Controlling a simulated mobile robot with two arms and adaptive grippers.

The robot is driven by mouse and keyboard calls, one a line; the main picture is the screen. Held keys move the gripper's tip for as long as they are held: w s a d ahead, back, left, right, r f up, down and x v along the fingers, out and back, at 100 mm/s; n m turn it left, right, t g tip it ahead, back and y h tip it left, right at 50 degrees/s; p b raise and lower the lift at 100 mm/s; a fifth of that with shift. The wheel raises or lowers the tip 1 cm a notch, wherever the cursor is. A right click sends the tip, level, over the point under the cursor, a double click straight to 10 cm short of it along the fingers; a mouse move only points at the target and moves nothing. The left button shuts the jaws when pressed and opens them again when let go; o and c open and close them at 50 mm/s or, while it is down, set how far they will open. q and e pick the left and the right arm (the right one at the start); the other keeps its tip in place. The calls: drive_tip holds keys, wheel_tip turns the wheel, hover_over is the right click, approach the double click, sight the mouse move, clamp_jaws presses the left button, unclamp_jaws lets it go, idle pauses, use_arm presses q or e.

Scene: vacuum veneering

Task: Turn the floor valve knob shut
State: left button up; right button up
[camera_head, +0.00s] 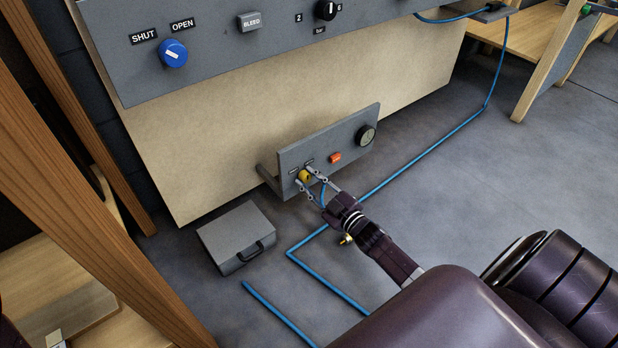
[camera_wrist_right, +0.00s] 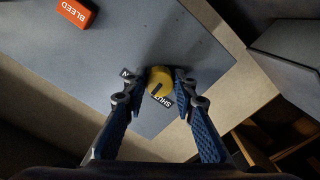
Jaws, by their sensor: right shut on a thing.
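The floor valve knob is a small yellow round knob (camera_head: 304,176) on the low grey panel (camera_head: 340,141) near the floor. My right gripper (camera_head: 309,182) reaches it from the lower right, with one finger on each side. In the right wrist view the knob (camera_wrist_right: 159,80) sits between the fingertips of the right gripper (camera_wrist_right: 153,88), which is shut on it. A dark mark on the knob slants toward the lower left. A label that seems to read SHUT (camera_wrist_right: 161,97) is just below the knob, and another label at its left is partly hidden. My left gripper is not seen.
The low panel also carries an orange BLEED button (camera_head: 335,158) and a round gauge (camera_head: 365,136). A grey case (camera_head: 237,236) stands on the floor at the left. Blue hose (camera_head: 420,158) runs over the floor. The upper panel has a blue knob (camera_head: 173,53).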

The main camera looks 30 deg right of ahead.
drive_tip(key=n, duration=0.4)
drive_tip(key=shift+n, duration=2.2)
drive_tip(key=o, duration=1.2)
drive_tip(key=shift+c, duration=0.2)
drive_tip(key=s, duration=1.2)
drive_tip(key=shift+d, duration=0.45)
